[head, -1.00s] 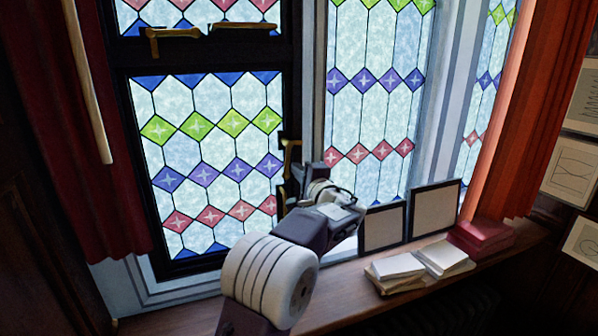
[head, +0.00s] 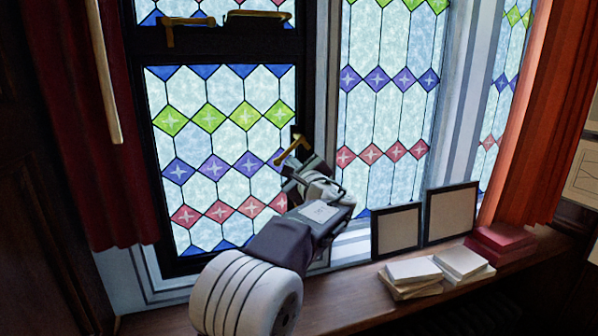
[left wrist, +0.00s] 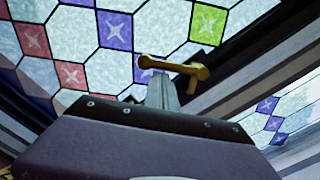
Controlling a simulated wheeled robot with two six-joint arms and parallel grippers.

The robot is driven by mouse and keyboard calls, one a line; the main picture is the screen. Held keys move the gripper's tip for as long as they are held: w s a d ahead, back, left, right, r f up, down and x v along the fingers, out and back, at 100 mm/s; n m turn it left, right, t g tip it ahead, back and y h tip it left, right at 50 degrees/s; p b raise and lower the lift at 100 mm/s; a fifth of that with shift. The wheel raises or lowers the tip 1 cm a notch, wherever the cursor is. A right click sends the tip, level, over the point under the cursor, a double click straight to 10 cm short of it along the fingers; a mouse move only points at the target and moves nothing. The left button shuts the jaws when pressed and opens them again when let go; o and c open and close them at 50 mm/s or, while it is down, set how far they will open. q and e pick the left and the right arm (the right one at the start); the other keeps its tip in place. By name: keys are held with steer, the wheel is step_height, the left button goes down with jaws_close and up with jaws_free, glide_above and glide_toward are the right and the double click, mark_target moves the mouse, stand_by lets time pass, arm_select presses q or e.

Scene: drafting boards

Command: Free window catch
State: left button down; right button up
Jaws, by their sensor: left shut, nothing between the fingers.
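The window catch is a brass handle (head: 291,151) on the right side of the dark frame of the lower leaded window (head: 215,150). Its arm slants down to the left in the head view. In the left wrist view the brass handle (left wrist: 180,68) lies across the tip of my gripper. My left gripper (head: 295,172) is just below the handle, shut and empty. In the left wrist view the shut fingers (left wrist: 162,92) reach up to the handle's underside. They look to be touching it, but I cannot be sure. My right gripper is out of view.
Brass fittings (head: 257,18) sit on the dark bar above. Two framed panels (head: 396,231), stacked pale books (head: 412,272) and red books (head: 500,238) stand on the wooden sill (head: 345,292). A red curtain (head: 85,140) hangs left, an orange one (head: 530,110) right.

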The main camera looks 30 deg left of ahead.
arm_select(q)
steer(key=m, duration=0.1)
steer(key=s+a+r+m, duration=0.1)
steer(key=shift+r+m, duration=0.15)
steer(key=shift+m, duration=0.25)
steer(key=m, duration=0.1)
steer(key=r+m, duration=0.1)
steer(key=s+m, duration=0.1)
steer(key=shift+a+r+p, duration=0.2)
steer(key=shift+a+p, duration=0.1)
steer(key=shift+r, duration=0.2)
steer(key=shift+a+r, duration=0.1)
steer(key=shift+f+b, duration=0.4)
steer(key=shift+f, duration=0.05)
steer(key=b, duration=0.7)
glide_toward(282, 156)
step_height(282, 156, down, 3)
steer(key=s+d, duration=0.2)
steer(key=shift+s+r, duration=0.2)
steer(key=shift+s, duration=0.1)
